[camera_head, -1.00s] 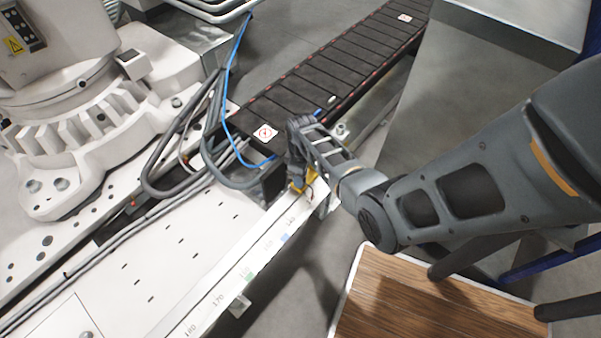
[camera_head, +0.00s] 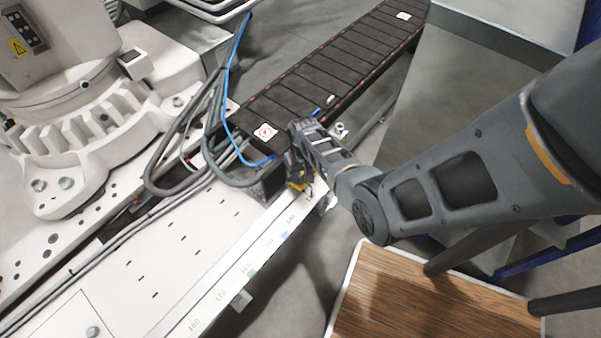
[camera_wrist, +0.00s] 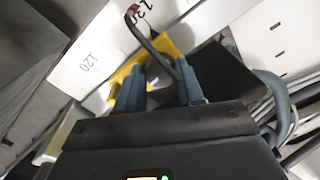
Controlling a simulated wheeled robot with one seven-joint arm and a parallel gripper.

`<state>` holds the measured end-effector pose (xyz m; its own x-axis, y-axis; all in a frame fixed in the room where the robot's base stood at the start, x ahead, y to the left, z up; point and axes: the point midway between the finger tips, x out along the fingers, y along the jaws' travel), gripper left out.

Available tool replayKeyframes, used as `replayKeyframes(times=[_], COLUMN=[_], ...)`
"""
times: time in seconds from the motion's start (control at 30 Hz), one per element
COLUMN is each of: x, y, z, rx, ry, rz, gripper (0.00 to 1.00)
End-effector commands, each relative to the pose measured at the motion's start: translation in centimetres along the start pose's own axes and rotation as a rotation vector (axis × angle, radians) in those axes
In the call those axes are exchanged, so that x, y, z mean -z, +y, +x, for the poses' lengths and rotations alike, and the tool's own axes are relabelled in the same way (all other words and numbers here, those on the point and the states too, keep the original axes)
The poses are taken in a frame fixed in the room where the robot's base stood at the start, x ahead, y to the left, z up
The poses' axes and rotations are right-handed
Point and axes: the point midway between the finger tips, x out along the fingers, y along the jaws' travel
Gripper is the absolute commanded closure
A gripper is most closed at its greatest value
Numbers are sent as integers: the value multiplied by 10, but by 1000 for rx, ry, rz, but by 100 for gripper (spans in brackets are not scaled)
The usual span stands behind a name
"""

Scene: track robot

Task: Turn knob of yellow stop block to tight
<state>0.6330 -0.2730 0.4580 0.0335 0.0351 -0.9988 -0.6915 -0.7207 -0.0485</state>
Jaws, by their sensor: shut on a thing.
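The yellow stop block (camera_head: 299,186) sits on the white numbered rail (camera_head: 246,262), mostly covered by my gripper in the head view. In the wrist view the yellow stop block (camera_wrist: 127,72) shows beside and beyond my fingers, on the rail near the printed 120. A dark curved lever or cable piece (camera_wrist: 150,42) rises over it. My gripper (camera_wrist: 163,88) reaches to the block and is shut on its knob, with the two blue-grey fingers some way apart. The knob itself is hidden between and below the fingers. My gripper (camera_head: 298,178) points down in the head view.
A black cable chain (camera_head: 330,75) runs behind the block. Blue and grey cables (camera_head: 215,140) loop to its left, beside a large white robot base (camera_head: 80,100). A wooden step (camera_head: 420,295) with dark rails stands at the lower right.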

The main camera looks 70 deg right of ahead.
Motion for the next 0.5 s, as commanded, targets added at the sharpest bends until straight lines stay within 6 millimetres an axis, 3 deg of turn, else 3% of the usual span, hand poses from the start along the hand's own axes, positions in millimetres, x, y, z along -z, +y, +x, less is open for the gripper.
replayKeyframes(times=[0.5], x=[-1], y=[0], z=[1], rx=[0], ry=[4], rz=[107], gripper=[93])
